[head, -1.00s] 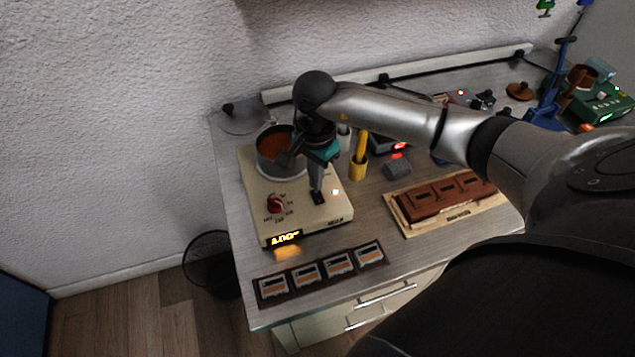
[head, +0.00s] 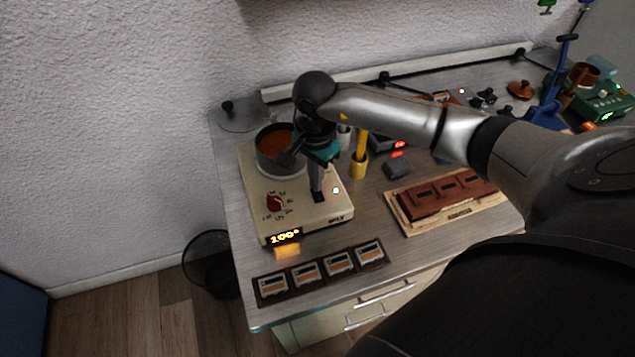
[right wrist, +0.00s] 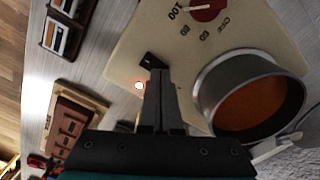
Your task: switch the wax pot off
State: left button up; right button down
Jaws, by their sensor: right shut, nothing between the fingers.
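The wax pot is a cream heater box (head: 313,225) with a steel pot (head: 277,167) of orange-brown wax on it. Its front display (head: 284,237) glows orange and reads 100°. A red dial (head: 275,203) sits on the top. A small black switch (right wrist: 152,61) shows in the right wrist view, and a lit lamp (right wrist: 139,85) glows beside it. My right gripper (head: 318,194) points down at the switch, shut and empty. In the right wrist view its fingertips (right wrist: 158,76) are right at the switch's edge; I cannot tell whether they touch it. My left gripper is out of view.
A yellow-handled tool in a yellow holder (head: 358,166) and a grey block (head: 397,166) stand right of the heater. A wooden tray (head: 410,222) with brown pieces lies farther right. A strip of several small frames (head: 322,267) lies in front. A bin (head: 208,262) stands on the floor.

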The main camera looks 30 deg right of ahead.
jog(key=shift+f+b, duration=0.55)
jog(key=shift+f, duration=0.05)
jog(key=shift+s, duration=0.1)
jog(key=shift+r+p, duration=2.35)
jog(key=shift+r, duration=1.2)
